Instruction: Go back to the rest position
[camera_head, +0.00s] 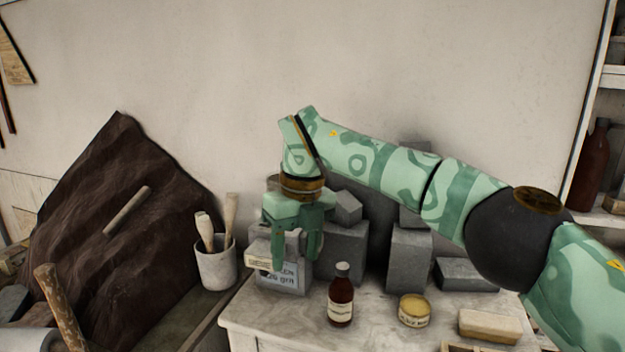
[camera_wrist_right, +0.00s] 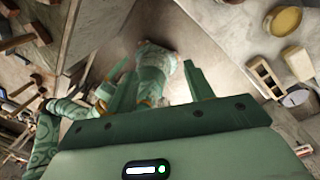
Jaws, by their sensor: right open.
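My right gripper (camera_head: 297,262) is green and points down over the left part of the marble-topped table. It is open. A grey block (camera_head: 272,280) with a printed grit label shows behind and between its fingers; I cannot tell whether they touch. In the right wrist view the gripper's two fingers (camera_wrist_right: 158,82) stand apart with nothing clearly held between them. My left gripper is not seen in the head view.
The marble-topped table (camera_head: 375,338) holds a brown bottle (camera_head: 341,296), a yellow-lidded tin (camera_head: 414,310), a pale brush or block (camera_head: 490,326) and several grey blocks. A pot (camera_head: 216,268) with tools stands left. Shelves (camera_head: 603,180) stand right.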

